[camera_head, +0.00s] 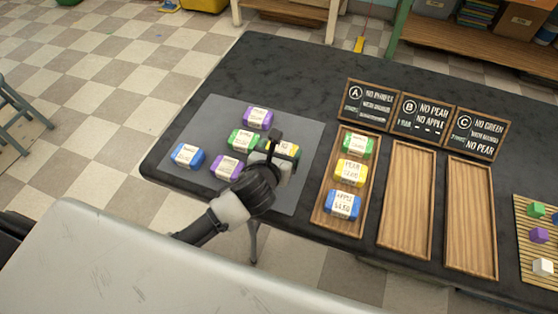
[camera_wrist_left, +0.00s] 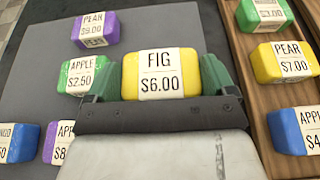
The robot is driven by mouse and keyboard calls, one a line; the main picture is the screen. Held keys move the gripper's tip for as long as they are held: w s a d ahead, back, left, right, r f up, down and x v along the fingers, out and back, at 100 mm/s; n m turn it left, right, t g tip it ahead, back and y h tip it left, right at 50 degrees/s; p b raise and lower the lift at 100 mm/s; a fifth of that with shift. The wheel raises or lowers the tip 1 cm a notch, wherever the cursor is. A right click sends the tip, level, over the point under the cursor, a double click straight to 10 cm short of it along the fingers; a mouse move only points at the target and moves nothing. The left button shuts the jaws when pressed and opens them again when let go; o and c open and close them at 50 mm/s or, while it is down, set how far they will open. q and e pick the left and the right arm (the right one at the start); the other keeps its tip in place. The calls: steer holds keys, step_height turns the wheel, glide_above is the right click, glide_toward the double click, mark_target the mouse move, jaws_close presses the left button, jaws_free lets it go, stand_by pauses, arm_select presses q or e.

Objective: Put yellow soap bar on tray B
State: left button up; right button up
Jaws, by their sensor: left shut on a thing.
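My left gripper (camera_head: 277,155) is over the right side of the grey mat (camera_head: 210,117). In the left wrist view its dark green fingers close on both ends of a yellow soap bar (camera_wrist_left: 161,74) labelled FIG $6.00. In the head view the gripper partly hides this bar (camera_head: 290,148); I cannot tell whether it touches the mat. Tray B, the middle wooden tray (camera_head: 406,200), is empty, below the sign B (camera_head: 422,115). Another yellow bar (camera_head: 351,172), labelled PEAR $7.00, lies in tray A (camera_head: 325,212). My right gripper is not in view.
Tray A also holds a green bar (camera_head: 357,146) and a blue bar (camera_head: 342,204). Tray C (camera_head: 470,215) is empty. Purple, green and blue bars lie on the mat left of the gripper. A slatted mat with small cubes (camera_head: 535,250) is at the far right.

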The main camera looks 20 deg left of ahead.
arm_select(q)
step_height(320, 180, down, 4)
steer(key=shift+r+b, duration=0.15)
steer(key=shift+b, duration=0.3)
steer(key=shift+f, duration=0.25)
steer(key=o, duration=0.8)
